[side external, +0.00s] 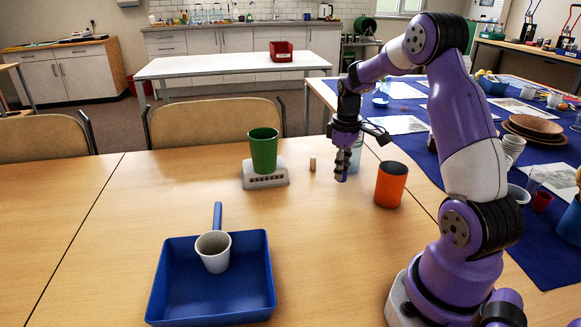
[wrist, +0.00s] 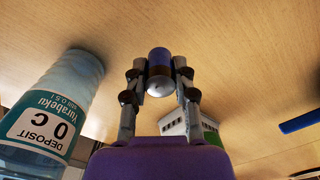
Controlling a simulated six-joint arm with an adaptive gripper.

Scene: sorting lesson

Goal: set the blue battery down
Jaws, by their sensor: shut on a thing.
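The blue battery (wrist: 160,62) is a short cylinder with a blue side, a brownish band and a silvery end facing the wrist camera. My gripper (wrist: 159,80) is shut on it, one finger on each side. In the side external view, my gripper (side external: 342,172) points down over the wooden table (side external: 330,250), between the white device and the orange cup. The battery is not clearly visible there, and I cannot tell whether it touches the table.
A clear labelled bottle (wrist: 45,115) stands close by, behind my gripper in the side view. An orange cup (side external: 391,186), a small tan cylinder (side external: 312,164) and a green cup (side external: 263,150) on a white device (side external: 265,179) are near. A blue dustpan (side external: 170,290) holds a white cup (side external: 213,252).

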